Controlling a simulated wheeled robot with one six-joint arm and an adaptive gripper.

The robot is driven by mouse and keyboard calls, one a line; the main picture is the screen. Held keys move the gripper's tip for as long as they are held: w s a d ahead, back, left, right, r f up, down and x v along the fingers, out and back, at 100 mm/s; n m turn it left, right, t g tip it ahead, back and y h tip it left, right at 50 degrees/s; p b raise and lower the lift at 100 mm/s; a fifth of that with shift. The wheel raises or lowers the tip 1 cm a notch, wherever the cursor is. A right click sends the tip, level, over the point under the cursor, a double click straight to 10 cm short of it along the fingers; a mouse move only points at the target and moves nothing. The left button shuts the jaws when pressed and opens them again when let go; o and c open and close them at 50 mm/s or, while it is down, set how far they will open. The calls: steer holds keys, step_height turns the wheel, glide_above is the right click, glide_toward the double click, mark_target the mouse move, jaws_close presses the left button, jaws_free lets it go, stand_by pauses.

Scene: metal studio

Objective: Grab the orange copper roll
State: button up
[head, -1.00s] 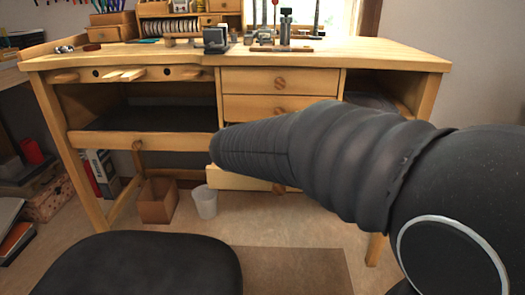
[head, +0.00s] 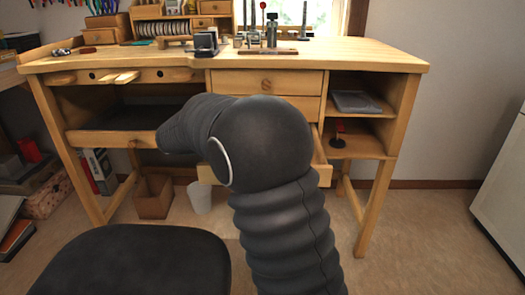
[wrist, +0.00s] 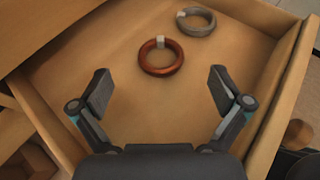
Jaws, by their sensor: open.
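The orange copper roll (wrist: 144,62) is a ring of shiny copper wire with a pale tag at its top. It lies flat on the floor of an open wooden drawer (wrist: 75,70) in the wrist view. My gripper (wrist: 158,88) is open and empty above the drawer, its two fingers spread to either side, just short of the roll. In the head view my arm covers the gripper and most of the drawer, and the copper roll is hidden there.
A grey wire roll (wrist: 196,22) with a white tag lies behind and right of the copper one. The drawer's right wall (wrist: 272,100) is near my right finger. In the head view the workbench (head: 370,55) stands over the drawer, and a black stool seat (head: 150,262) is in front.

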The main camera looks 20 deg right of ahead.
steer(key=x, duration=0.8)
steer(key=shift+w+d+f, duration=0.1)
steer(key=shift+d+f, duration=0.15)
steer(key=shift+d, duration=0.1)
steer(key=c, duration=1.3)
